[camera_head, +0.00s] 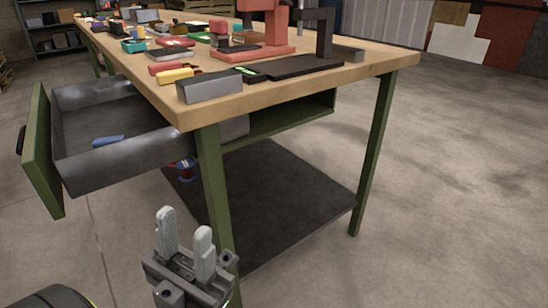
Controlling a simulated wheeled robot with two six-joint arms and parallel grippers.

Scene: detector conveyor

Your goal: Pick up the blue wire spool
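A small red and blue object (186,171), which looks like a wire spool, sits on the dark lower shelf (285,205) under the workbench. It is partly hidden by the open drawer and close to the green front leg. My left gripper (184,236) is in the lower middle of the view, in front of the bench and nearer to me than the spool. Its two pale fingers point up and stand apart, with nothing between them. My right gripper is not in view.
The open drawer (130,165) juts out left, with a blue item (108,141) inside. The green table leg (215,190) stands beside the spool and behind my gripper. The wooden benchtop (370,68) carries many tools and parts. Floor at right is clear.

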